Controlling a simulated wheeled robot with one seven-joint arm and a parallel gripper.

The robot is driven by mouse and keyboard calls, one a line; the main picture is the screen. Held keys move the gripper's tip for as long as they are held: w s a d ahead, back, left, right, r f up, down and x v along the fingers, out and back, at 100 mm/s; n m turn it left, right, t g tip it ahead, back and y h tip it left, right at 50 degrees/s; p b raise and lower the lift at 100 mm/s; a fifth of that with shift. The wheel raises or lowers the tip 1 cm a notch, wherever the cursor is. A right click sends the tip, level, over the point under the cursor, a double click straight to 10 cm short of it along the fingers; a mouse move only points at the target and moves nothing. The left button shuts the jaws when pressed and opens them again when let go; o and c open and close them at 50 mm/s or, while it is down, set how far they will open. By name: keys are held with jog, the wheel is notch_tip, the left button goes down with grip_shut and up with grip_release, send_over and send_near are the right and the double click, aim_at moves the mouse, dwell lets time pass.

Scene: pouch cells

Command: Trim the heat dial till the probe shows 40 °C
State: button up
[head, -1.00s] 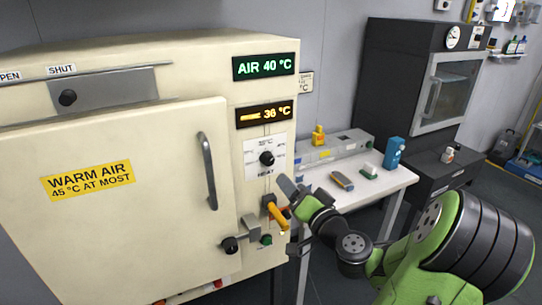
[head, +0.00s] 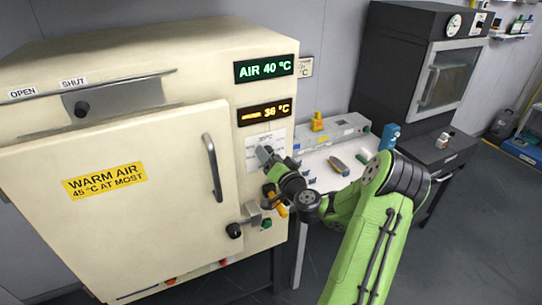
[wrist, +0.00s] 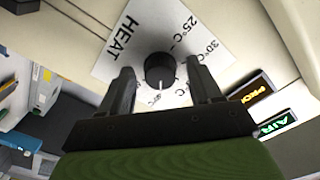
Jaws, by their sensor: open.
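The heat dial (wrist: 159,70) is a round black knob on a white scale plate (wrist: 150,35), which also shows in the head view (head: 253,158). Its white mark points toward the bottom of the wrist view; the nearby numbers are partly hidden. My gripper (wrist: 160,75) is open, with a finger on either side of the dial; I cannot tell whether they touch it. In the head view my gripper (head: 266,156) covers the dial. The amber probe display (head: 264,113) seems to read 36 °C. The green air display (head: 265,68) reads 40 °C.
The cream oven's door (head: 130,200) is closed, with a grey handle (head: 212,167). An orange handle (head: 280,210) and black knob (head: 234,230) sit below the dial. A white bench (head: 325,162) with small items stands right, near a dark cabinet (head: 400,60).

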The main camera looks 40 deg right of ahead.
jog(key=c, duration=1)
jog(key=shift+c, duration=0.2)
jog(key=shift+m, duration=0.4)
jog(key=shift+m+p, duration=0.4)
jog(key=shift+m, duration=3.1)
jog(key=o, duration=1)
jog(key=shift+o, duration=0.2)
